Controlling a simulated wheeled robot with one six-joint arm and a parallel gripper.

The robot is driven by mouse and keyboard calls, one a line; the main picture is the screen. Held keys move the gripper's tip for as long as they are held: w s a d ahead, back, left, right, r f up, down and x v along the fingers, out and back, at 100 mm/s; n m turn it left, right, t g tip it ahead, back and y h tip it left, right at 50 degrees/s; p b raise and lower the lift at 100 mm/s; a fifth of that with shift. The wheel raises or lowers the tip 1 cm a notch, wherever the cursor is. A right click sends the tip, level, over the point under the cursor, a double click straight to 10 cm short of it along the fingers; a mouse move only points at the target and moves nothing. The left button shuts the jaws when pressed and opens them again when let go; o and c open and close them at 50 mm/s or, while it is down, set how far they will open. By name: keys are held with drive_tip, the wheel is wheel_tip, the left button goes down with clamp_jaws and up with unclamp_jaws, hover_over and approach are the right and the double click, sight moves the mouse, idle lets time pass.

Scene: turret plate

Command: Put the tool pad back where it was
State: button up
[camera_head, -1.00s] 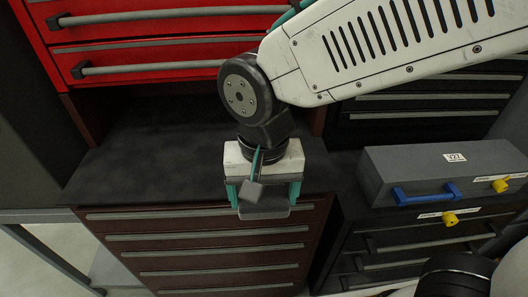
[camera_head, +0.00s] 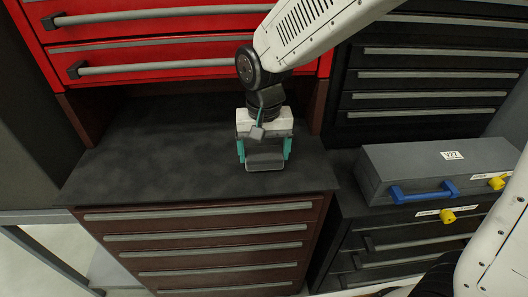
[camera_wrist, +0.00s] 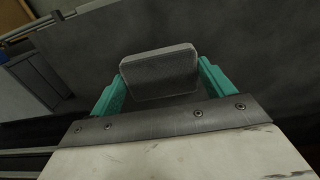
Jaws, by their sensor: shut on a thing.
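The tool pad (camera_head: 265,162) is a small grey block with rounded corners. My gripper (camera_head: 264,150) is shut on it, with a teal finger on each side. The gripper points down over the dark worktop (camera_head: 150,150) of the brown drawer cabinet, right of the worktop's middle. I cannot tell whether the pad touches the worktop. The worktop directly behind the pad is hidden.
Red drawers (camera_head: 160,40) with grey handles overhang the back of the worktop. A grey case (camera_head: 430,168) with a blue handle and yellow latches stands on the black cabinet at right. The worktop's left part is clear.

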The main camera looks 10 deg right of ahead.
drive_tip(key=shift+f, duration=0.35)
drive_tip(key=shift+f, duration=0.15)
drive_tip(key=o, duration=0.9)
